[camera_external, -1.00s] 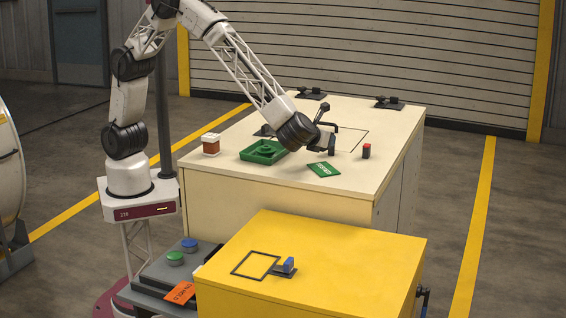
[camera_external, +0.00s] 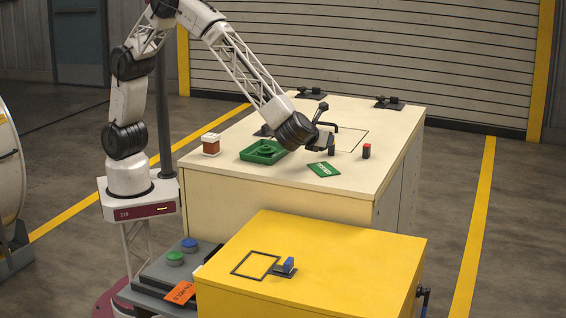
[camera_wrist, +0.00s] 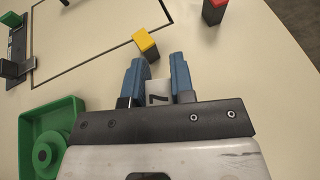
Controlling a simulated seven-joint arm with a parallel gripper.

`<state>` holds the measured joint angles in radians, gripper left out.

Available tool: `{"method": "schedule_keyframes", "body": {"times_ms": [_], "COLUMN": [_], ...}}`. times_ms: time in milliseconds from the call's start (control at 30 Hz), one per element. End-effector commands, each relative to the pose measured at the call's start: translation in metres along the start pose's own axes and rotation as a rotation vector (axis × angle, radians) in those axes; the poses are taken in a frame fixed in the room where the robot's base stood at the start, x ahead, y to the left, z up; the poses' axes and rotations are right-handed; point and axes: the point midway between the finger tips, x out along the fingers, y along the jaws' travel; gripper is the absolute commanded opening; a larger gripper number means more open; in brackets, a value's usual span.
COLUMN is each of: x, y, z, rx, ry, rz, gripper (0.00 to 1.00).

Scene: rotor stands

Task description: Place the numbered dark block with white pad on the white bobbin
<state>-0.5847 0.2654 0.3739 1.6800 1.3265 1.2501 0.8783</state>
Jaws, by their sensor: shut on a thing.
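My gripper (camera_external: 330,148) is just above the cream table's middle, right of the green tray. In the wrist view its two blue fingers (camera_wrist: 157,66) are shut on the numbered block (camera_wrist: 158,92). A light face with a dark 7 shows between the fingers; the rest of the block is hidden. A brown piece with a white top (camera_external: 211,144) stands at the table's left side.
A green tray (camera_external: 263,152) holds a green ring-shaped part. A yellow-topped block (camera_wrist: 146,43) stands just beyond the fingers. A red-topped block (camera_external: 366,151) stands right, and a green card (camera_external: 323,170) lies in front. The yellow cabinet (camera_external: 330,250) is nearer.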

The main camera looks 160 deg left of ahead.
Motion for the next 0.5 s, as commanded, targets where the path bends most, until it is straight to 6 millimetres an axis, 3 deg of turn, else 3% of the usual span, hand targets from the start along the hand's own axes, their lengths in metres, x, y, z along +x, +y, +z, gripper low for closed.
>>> {"method": "schedule_keyframes", "body": {"times_ms": [267, 500], "x": [-0.018, -0.051], "y": [0.013, 0.041], "z": [0.006, 0.015], "rx": [0.005, 0.018], "ry": [0.0, 0.0], "rz": [-0.017, -0.048], "gripper": [0.0, 0.0]}}
